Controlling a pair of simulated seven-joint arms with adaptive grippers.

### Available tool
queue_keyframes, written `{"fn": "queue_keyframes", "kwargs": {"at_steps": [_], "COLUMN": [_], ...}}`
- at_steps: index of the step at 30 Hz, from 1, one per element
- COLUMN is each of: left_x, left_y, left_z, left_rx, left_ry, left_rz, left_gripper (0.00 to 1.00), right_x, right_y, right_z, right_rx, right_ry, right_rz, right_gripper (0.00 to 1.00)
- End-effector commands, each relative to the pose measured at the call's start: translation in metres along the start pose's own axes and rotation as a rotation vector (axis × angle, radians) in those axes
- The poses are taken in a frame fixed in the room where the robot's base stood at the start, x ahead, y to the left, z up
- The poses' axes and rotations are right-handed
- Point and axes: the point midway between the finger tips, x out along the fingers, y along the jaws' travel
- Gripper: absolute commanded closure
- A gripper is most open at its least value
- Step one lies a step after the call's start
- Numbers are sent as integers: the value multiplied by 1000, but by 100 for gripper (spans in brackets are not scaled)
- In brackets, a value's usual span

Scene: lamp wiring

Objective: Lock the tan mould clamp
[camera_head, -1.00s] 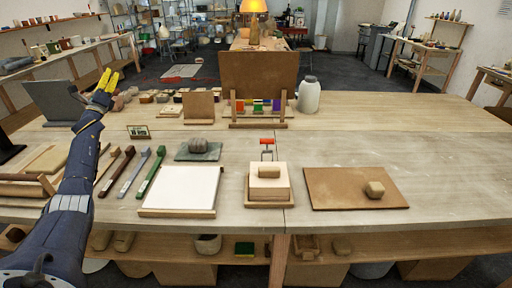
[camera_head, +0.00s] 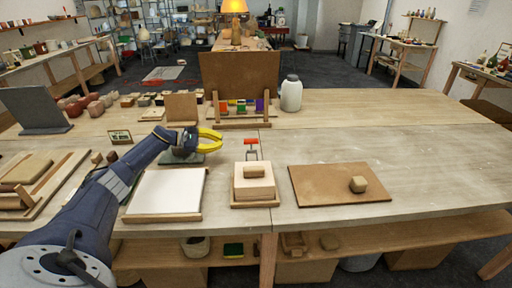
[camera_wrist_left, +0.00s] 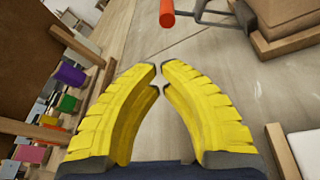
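The tan mould (camera_head: 254,190) is a pale block with a small tan block on top, standing on a wooden base. At its back edge a metal clamp with a red handle (camera_head: 251,141) stands raised, with its red bar lying crosswise. The mould's edge (camera_wrist_left: 290,35) shows at the upper right. My right gripper is in neither view.
A white slab (camera_head: 166,192) lies left of the mould. A wooden rack with coloured pieces (camera_head: 240,106) and a jar (camera_head: 291,94) stand behind. The table right of the handle is clear.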

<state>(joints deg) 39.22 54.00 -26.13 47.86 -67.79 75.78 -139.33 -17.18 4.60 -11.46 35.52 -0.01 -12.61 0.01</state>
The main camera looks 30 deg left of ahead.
Motion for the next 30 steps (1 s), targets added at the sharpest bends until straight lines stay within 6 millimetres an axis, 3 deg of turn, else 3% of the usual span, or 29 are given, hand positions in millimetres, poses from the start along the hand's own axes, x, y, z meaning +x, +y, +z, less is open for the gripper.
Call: {"fn": "queue_keyframes", "kwargs": {"at_steps": [6,19,23,30], "left_x": [2,7,21,62], "left_y": [-13,-13,-13,-15], "left_z": [-6,-6,-6,-6], "left_rx": [20,19,18,18], "left_ry": [15,13,11,11], "left_rz": [-43,-43,-43,-43], "left_gripper": [100,100,100,100], "right_x": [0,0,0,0], "right_y": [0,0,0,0], "right_z": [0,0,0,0], "right_rx": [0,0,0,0], "right_ry": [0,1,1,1], "right_rz": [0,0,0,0], "right_gripper": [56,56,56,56]}}
